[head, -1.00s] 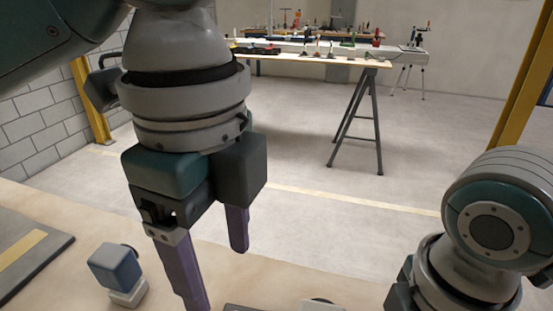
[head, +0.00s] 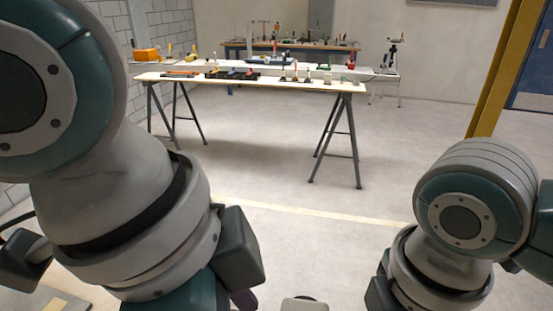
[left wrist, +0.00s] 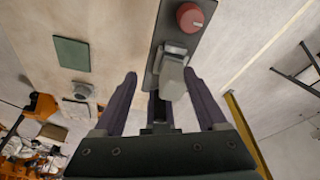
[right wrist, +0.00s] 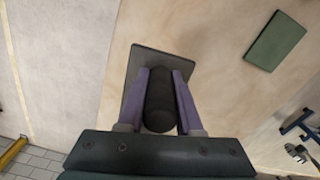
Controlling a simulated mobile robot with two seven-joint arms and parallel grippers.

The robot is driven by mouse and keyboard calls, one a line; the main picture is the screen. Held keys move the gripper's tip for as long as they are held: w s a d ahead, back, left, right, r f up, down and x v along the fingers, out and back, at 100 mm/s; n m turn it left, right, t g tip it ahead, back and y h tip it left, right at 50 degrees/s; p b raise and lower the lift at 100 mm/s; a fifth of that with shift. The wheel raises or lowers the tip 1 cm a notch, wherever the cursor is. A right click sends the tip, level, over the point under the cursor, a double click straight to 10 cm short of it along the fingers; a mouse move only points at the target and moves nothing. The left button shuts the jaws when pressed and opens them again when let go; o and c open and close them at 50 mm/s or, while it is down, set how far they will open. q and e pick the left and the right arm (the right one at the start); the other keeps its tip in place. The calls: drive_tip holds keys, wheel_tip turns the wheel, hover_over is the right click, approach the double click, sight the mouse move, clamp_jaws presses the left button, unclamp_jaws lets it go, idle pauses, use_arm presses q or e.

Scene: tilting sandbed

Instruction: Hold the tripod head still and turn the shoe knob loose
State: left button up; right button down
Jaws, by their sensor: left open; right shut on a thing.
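In the left wrist view a dark plate (left wrist: 157,50) carries a round red knob (left wrist: 190,16) and a light grey block (left wrist: 173,78); I cannot tell for sure which is the shoe knob. My left gripper (left wrist: 161,74) is open. Its purple fingers stand apart on either side of the grey block, with no grip on it visible. In the right wrist view my right gripper (right wrist: 160,72) is shut on a black cylinder (right wrist: 159,102), apparently part of the tripod head, over a dark plate (right wrist: 143,61). In the head view both fingertips are out of sight.
A green mat (right wrist: 274,41) lies on the pale bench, apart from the right gripper. The left wrist view shows a green mat (left wrist: 72,54) and a small grey object (left wrist: 83,90). Across the floor stands a trestle table (head: 250,82) with small items.

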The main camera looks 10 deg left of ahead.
wheel_tip(320, 180, up, 6)
drive_tip(key=p, duration=0.4)
drive_tip(key=shift+w+f, duration=0.1)
use_arm(q)
wheel_tip(320, 180, up, 6)
drive_tip(key=n+p, duration=0.1)
drive_tip(key=n, duration=0.1)
drive_tip(key=shift+s+r+t+h, duration=0.25)
drive_tip(key=shift+s+t+h, duration=0.05)
drive_tip(key=shift+s, duration=0.1)
use_arm(e)
drive_tip(key=shift+a+r, duration=0.1)
drive_tip(key=shift+r, duration=0.65)
use_arm(q)
drive_tip(key=shift+a, duration=0.1)
use_arm(e)
drive_tip(key=c, duration=0.5)
unclamp_jaws()
drive_tip(key=shift+f, duration=0.1)
